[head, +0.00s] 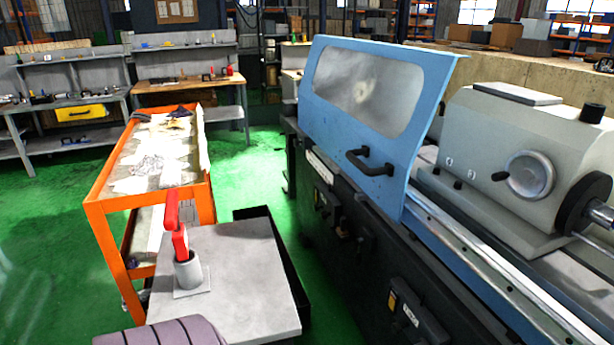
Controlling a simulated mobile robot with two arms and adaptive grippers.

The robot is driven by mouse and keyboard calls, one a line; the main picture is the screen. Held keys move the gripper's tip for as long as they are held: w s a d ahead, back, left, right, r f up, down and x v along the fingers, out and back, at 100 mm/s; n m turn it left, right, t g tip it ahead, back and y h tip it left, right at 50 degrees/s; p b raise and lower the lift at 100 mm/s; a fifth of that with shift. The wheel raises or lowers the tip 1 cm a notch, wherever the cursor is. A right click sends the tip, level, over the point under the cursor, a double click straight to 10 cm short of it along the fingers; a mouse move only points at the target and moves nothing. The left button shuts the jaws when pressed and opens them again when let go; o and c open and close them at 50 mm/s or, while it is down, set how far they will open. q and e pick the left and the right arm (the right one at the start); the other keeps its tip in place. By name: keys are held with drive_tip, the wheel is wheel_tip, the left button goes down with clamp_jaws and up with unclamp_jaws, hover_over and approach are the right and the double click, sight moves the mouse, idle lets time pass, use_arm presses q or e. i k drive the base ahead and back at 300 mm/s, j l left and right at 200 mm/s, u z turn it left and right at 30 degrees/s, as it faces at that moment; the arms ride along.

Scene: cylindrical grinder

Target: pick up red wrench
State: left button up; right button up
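The red wrench (179,240) stands nearly upright in a grey cylindrical holder (188,273) with a square base. Its lower end is hidden inside the holder. The holder sits on the left part of a grey flat top (245,290) of a low stand in front of me. Neither of my grippers can be made out in the head view, and nothing is seen touching the wrench.
An orange cart (112,250) with papers stands behind and left of the stand. The grinder with its blue door (385,110) fills the right side. A ribbed grey-purple shape (165,333) cuts in at the bottom edge. Green floor is clear at far left.

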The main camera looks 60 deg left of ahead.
sight(171, 221)
drive_tip(key=k+l+u, duration=0.1)
drive_tip(key=u, duration=1.65)
